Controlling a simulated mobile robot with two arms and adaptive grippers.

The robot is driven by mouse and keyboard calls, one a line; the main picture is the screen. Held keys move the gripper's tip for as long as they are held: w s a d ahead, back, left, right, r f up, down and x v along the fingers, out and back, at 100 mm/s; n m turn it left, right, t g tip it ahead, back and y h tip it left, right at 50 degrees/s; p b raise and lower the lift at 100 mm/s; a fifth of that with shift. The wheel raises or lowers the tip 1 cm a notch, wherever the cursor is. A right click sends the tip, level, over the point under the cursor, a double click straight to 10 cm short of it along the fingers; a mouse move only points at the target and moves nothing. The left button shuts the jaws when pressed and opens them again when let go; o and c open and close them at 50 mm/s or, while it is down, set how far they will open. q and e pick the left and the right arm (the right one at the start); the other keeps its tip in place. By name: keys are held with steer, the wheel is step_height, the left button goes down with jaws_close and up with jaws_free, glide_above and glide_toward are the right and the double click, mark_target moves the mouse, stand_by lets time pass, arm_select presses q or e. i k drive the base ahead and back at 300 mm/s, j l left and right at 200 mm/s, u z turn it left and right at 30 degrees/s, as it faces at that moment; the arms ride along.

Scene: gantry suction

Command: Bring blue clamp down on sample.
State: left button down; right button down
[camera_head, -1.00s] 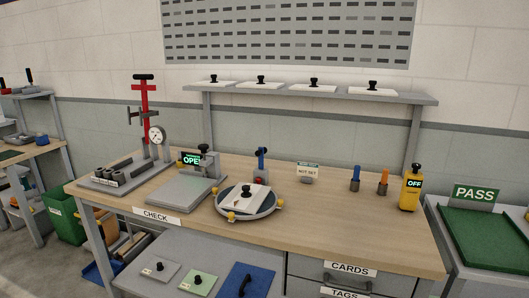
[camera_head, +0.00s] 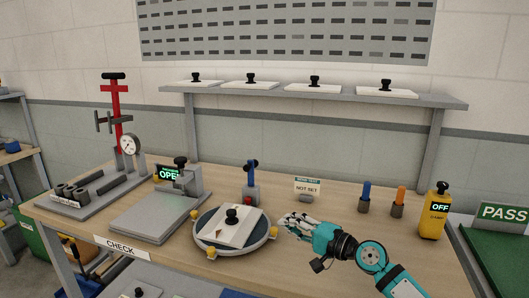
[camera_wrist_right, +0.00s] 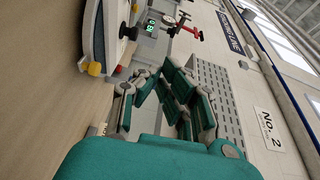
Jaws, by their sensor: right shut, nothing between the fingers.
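The blue clamp (camera_head: 251,178) stands with its blue lever upright on a grey base with a red spot, at the back edge of the round grey plate (camera_head: 206,245). The sample, a white square plate (camera_head: 222,238) with a black knob, lies tilted in angle on the round plate, and the clamp's lever is not on it. My right gripper (camera_head: 290,222), teal and grey, is shut and empty, just right of the round plate and to the front right of the clamp. It also shows in the wrist view (camera_wrist_right: 170,85). My left gripper is not in view.
Yellow knobs (camera_head: 274,231) stick out around the round plate. Left stands a grey press with an OPEN display (camera_head: 168,174). Behind right are a NOT SET sign (camera_head: 307,188), blue and orange pegs (camera_head: 365,192) and a yellow OFF box (camera_head: 434,213). A shelf (camera_head: 290,91) hangs above.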

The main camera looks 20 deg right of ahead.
mark_target(251, 164)
steer(key=i+l, duration=0.2)
steer(key=i, duration=0.2)
steer(key=i+l, duration=0.2)
steer(key=i, duration=0.15)
steer(key=i+l, duration=0.2)
steer(key=i, duration=0.2)
